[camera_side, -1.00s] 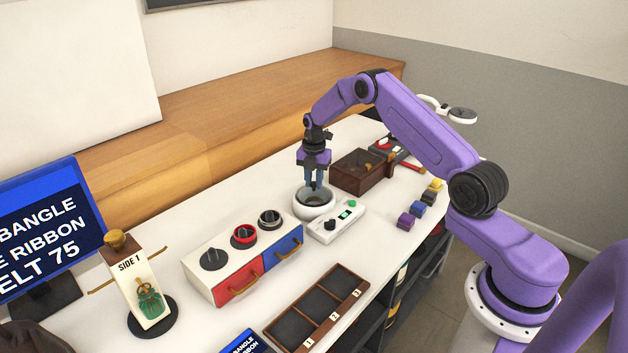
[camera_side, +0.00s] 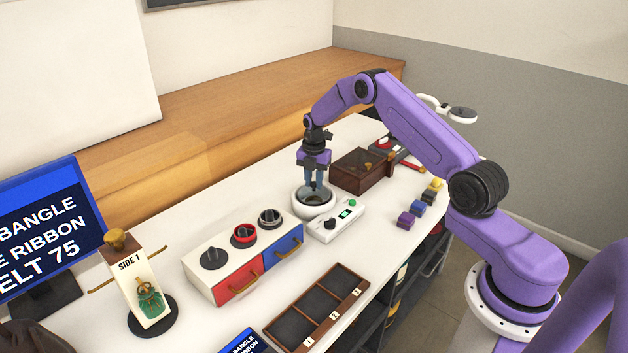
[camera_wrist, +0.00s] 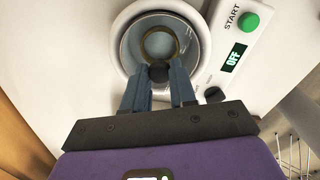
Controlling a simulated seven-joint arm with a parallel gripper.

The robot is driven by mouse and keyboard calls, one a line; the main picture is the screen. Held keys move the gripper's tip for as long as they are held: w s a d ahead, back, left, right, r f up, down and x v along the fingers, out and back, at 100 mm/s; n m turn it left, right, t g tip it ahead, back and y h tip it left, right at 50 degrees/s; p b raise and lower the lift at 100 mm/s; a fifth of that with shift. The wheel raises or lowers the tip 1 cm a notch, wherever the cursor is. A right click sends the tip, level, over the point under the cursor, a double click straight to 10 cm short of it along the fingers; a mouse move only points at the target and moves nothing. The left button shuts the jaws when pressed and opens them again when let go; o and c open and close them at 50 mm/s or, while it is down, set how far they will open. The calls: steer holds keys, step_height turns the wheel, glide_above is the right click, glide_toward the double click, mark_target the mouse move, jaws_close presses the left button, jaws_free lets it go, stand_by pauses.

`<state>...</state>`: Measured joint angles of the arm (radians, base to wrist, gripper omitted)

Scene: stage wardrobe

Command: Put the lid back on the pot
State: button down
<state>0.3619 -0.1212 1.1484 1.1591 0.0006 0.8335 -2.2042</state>
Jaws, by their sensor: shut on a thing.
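The white round pot (camera_side: 314,208) stands on the white table, beside a control box. In the wrist view the pot (camera_wrist: 115,48) is seen from above. A clear lid (camera_wrist: 131,50) with a dark knob (camera_wrist: 158,72) lies over its opening. A brass-coloured ring (camera_wrist: 160,30) shows in the middle of the opening, seemingly through the clear lid. My gripper (camera_side: 314,187) points down over the pot. In the wrist view my gripper (camera_wrist: 159,77) is shut on the lid's knob. I cannot tell whether the lid rests on the rim or is just above it.
The control box (camera_side: 337,222) sits close by the pot, its display reading OFF. A brown box (camera_side: 360,172) stands behind it. A drawer unit (camera_side: 243,262) with dials is at the left, and small coloured blocks (camera_side: 408,220) lie to the right.

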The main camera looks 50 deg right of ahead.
steer(key=shift+c, duration=1.8)
jaws_free()
steer(key=shift+r, duration=3.5)
jaws_close()
